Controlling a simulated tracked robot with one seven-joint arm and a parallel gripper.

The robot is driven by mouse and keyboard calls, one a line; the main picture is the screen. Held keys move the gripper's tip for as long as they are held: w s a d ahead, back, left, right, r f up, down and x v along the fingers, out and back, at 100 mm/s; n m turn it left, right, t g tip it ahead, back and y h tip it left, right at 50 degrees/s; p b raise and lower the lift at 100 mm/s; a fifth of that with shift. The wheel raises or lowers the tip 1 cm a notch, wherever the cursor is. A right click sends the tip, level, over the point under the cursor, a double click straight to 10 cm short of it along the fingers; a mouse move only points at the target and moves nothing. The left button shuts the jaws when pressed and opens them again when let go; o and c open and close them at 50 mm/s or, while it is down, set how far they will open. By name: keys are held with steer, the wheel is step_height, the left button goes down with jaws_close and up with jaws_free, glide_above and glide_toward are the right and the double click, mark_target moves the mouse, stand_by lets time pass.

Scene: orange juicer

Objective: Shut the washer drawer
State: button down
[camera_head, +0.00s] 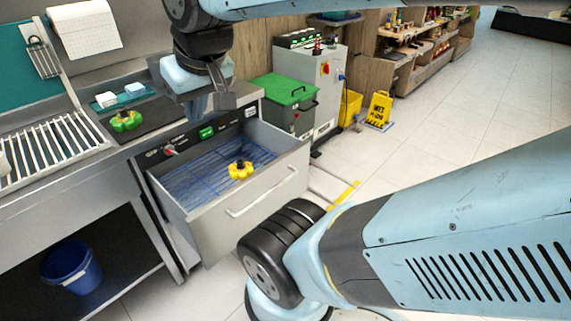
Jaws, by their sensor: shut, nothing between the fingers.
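The washer drawer (265,195) is pulled out from under the steel counter, with a bar handle on its grey front. Inside it is a blue wire rack (205,182) with a yellow part (240,169), dark in its middle, lying on it. My gripper (225,102) is shut and empty. It points down and appears above the back part of the drawer, near the counter edge; its exact height cannot be told. The handle is clear of the gripper.
A green part (126,121) lies on a dark mat on the counter. A green-lidded bin (284,90) stands just right of the drawer. A blue bucket (71,273) sits on the lower shelf. A yellow wet-floor sign (379,109) stands farther back. The tiled floor at right is open.

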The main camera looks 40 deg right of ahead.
steer(key=w+d+f+m+g+y, duration=0.1)
steer(key=w+d+f+m+y, duration=0.45)
steer(key=d+f+m, duration=0.4)
steer(key=w+d+f+m+y, duration=0.5)
steer(key=w+d+f+m, duration=0.2)
steer(key=d+f, duration=0.5)
steer(key=s+d+f+m+t+h, duration=0.5)
steer(key=s+d+f+m+t, duration=0.2)
steer(key=d+f+m, duration=0.55)
steer(key=s+d+f+m+t+h, duration=0.55)
steer(key=s+d+f+m, duration=0.35)
steer(key=f, duration=0.6)
steer(key=n, duration=0.2)
glide_toward(302, 171)
steer(key=shift+t+y, duration=0.3)
steer(key=shift+t, duration=0.15)
steer(key=w+a+r, duration=0.1)
steer(key=w, duration=0.1)
steer(key=w+a+r, duration=0.1)
steer(key=w, duration=0.1)
steer(key=w+a+r, duration=0.1)
steer(key=w, duration=0.1)
steer(key=shift+w+a+r, duration=0.25)
steer(key=shift+w+a, duration=0.1)
steer(key=shift+a, duration=0.05)
